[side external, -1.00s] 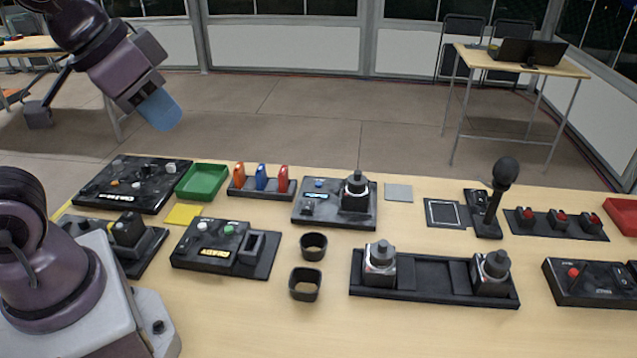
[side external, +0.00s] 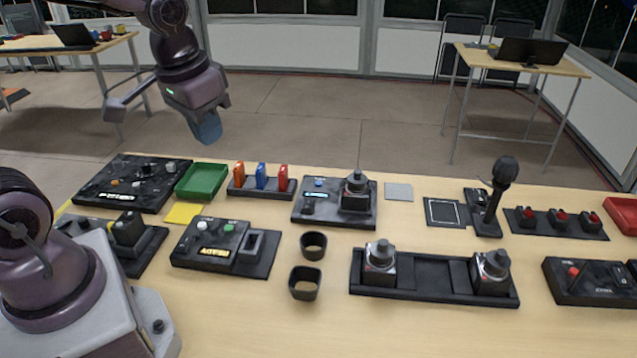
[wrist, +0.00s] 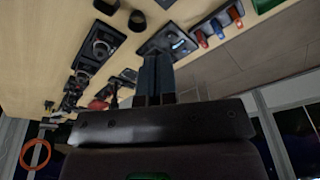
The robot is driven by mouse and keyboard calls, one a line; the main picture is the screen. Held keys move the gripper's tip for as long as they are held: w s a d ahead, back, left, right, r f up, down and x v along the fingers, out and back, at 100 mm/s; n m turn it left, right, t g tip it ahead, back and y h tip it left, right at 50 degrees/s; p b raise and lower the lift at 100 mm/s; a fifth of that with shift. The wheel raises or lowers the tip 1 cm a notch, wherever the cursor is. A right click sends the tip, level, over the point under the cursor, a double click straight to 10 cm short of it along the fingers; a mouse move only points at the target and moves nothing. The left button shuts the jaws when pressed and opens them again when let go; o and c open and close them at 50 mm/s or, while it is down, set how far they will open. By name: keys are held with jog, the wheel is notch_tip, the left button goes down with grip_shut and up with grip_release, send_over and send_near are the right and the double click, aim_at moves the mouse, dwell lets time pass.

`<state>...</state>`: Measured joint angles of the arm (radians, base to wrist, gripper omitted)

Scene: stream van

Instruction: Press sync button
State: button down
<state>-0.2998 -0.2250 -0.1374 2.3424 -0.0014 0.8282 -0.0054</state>
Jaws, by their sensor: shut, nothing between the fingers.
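My gripper (side external: 208,130), with blue fingers, is shut and empty. It hangs in the air above and behind the table's back left part, well clear of every panel. In the wrist view its shut fingers (wrist: 157,75) point toward the table. Several panels carry buttons, but their labels are too small to read, so I cannot tell which button is sync. The front left panel (side external: 187,258) has a white button (side external: 202,226), a green button (side external: 229,229) and a lit yellow display. The middle panel (side external: 333,216) has a blue button (side external: 319,183) and a small lit display.
A green tray (side external: 202,181) and a rack (side external: 260,193) of orange, blue and red pieces stand at the back. A microphone (side external: 504,175) rises at right. Air above the table is clear.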

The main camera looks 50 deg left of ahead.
jog(key=w+a+f+n+t+h, duration=0.15)
jog(key=w+a+f, duration=0.25)
jog(key=w+f, duration=0.5)
jog(key=w+a+f+n+t+h, duration=0.1)
jog(key=w+a+f+n, duration=0.15)
jog(key=w+f, duration=0.65)
notch_tip(320, 180, up, 2)
jog(key=n+t+y, duration=0.2)
jog(key=t, duration=0.3)
send_over(316, 182)
jog(key=shift+w+r+h, duration=0.1)
jog(key=shift+r+h, duration=0.1)
jog(key=shift+h, duration=0.05)
jog(key=shift+f, duration=4.45)
jog(key=shift+f, duration=0.1)
jog(key=shift+f, duration=0.3)
